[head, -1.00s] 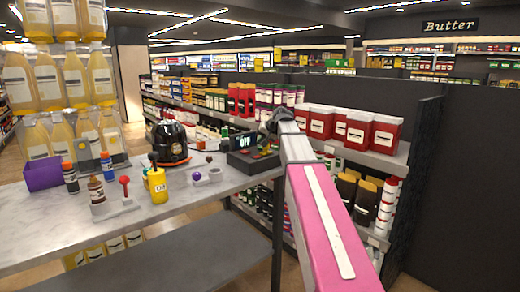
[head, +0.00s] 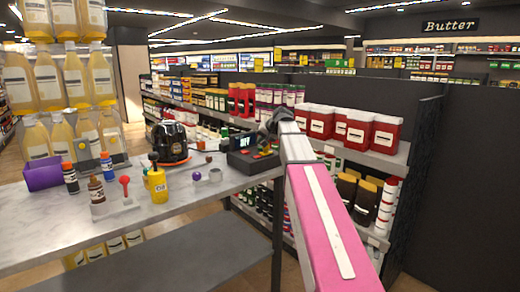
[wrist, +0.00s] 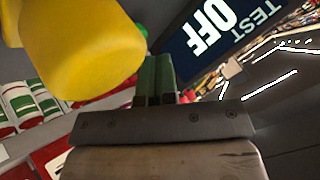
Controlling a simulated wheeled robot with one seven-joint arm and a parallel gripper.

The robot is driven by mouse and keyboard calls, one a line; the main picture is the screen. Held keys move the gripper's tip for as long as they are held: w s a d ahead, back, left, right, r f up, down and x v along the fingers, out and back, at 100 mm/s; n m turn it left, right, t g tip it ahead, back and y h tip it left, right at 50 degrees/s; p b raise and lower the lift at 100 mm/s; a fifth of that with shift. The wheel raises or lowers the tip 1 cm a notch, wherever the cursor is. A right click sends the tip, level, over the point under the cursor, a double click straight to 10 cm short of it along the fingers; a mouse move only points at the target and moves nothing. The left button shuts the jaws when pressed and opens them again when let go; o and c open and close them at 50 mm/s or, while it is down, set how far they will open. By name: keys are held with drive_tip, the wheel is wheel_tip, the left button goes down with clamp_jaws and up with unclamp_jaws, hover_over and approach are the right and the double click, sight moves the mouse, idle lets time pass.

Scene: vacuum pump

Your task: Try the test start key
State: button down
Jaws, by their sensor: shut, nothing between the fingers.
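The dark control box (head: 246,160) sits at the right end of the table, with small coloured keys on top and a display (head: 242,139) at its back. In the wrist view the display (wrist: 222,30) reads "TEST OFF", turned over. A large yellow rounded key or knob (wrist: 80,50) fills the upper left there, very near the camera. My gripper (wrist: 154,75) has its green fingers together, empty, beside the yellow part and in front of the display. Whether they touch a key cannot be told. In the head view my gripper (head: 268,140) is over the box, partly hidden by my wrist.
On the table (head: 60,230) stand a black pump-like machine (head: 171,142), a yellow bottle (head: 158,186), a red-knobbed lever (head: 125,188), a purple bin (head: 43,176) and small bottles. Large bottles (head: 45,80) are stacked at left. Stocked shelves (head: 365,155) are behind the box.

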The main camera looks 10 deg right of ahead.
idle(0.7)
drive_tip(key=shift+f, duration=0.4)
drive_tip(key=shift+f, duration=0.45)
idle(0.6)
drive_tip(key=shift+r, duration=0.9)
drive_tip(key=shift+r, duration=2.5)
drive_tip(key=shift+s, duration=0.1)
